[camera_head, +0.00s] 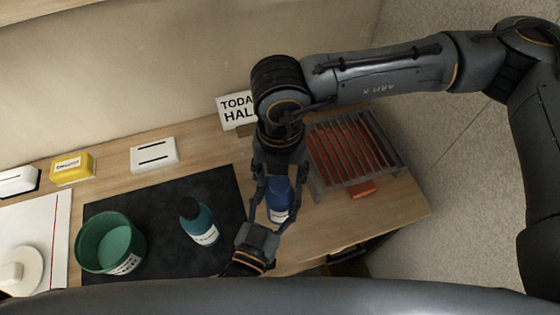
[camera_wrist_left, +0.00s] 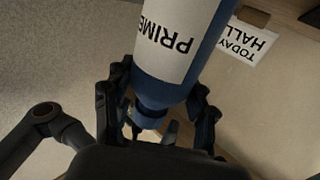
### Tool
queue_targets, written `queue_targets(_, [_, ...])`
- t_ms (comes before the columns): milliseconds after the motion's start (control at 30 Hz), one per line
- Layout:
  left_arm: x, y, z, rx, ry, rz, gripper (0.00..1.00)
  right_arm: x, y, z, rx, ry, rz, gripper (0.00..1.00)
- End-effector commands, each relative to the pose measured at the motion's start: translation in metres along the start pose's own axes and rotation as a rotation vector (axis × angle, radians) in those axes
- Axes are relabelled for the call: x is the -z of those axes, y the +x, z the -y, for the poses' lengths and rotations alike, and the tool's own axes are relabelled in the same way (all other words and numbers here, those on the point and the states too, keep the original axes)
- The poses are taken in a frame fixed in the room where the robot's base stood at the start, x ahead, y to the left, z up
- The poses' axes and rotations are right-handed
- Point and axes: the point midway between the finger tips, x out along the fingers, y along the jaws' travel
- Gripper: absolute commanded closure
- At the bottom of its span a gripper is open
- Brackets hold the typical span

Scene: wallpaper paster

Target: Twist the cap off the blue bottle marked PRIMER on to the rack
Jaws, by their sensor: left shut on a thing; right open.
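The blue PRIMER bottle (camera_head: 279,199) is near the right edge of the black mat, left of the rack; I cannot tell whether it touches the table. It fills the top of the left wrist view (camera_wrist_left: 178,45), label upside down. My left gripper (camera_head: 271,219) is shut on the bottle, and its fingers show in the left wrist view (camera_wrist_left: 160,105) near the bottle's narrow end. My right gripper (camera_head: 278,183) is open, with fingers on either side of the bottle's upper end. I cannot make out the cap. The grey slatted rack (camera_head: 350,155) stands at right.
A teal bottle (camera_head: 200,222) with a dark cap and a green tub (camera_head: 110,245) stand on the black mat (camera_head: 150,210). A sign (camera_head: 236,111) stands behind. A white box (camera_head: 153,154) and a yellow box (camera_head: 72,168) stand at back left.

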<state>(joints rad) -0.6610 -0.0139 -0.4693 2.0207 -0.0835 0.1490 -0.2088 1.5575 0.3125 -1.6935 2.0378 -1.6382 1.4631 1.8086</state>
Motion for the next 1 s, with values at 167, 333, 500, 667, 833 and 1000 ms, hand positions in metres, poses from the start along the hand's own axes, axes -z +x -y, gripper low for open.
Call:
queue_targets(167, [-0.0001, 0.0, 0.0001, 0.0, 0.0, 0.0, 1.0, 0.0002, 0.0113, -0.0001, 0.0, -0.001, 0.0, 0.43])
queue_targets(333, [-0.0001, 0.0, 0.0001, 0.0, 0.0, 0.0, 1.0, 0.0001, 0.0126, -0.0002, -0.001, -0.001, 0.001, 0.43])
queue_targets(500, [-0.0001, 0.0, 0.0001, 0.0, 0.0, 0.0, 1.0, 0.0001, 0.0124, -0.0001, 0.0, -0.001, 0.0, 0.57])
queue_targets(667, [-0.0001, 0.0, 0.0001, 0.0, 0.0, 0.0, 1.0, 0.0001, 0.0123, -0.0001, 0.0, -0.001, 0.0, 0.9])
queue_targets(833, [-0.0001, 0.0, 0.0001, 0.0, 0.0, 0.0, 1.0, 0.0001, 0.0123, 0.0, 0.0, -0.005, 0.0, 1.0])
queue_targets(1000, [-0.0001, 0.0, 0.0002, 0.0, 0.0, 0.0, 1.0, 0.0003, 0.0124, 0.0001, 0.0, -0.158, -0.001, 1.0])
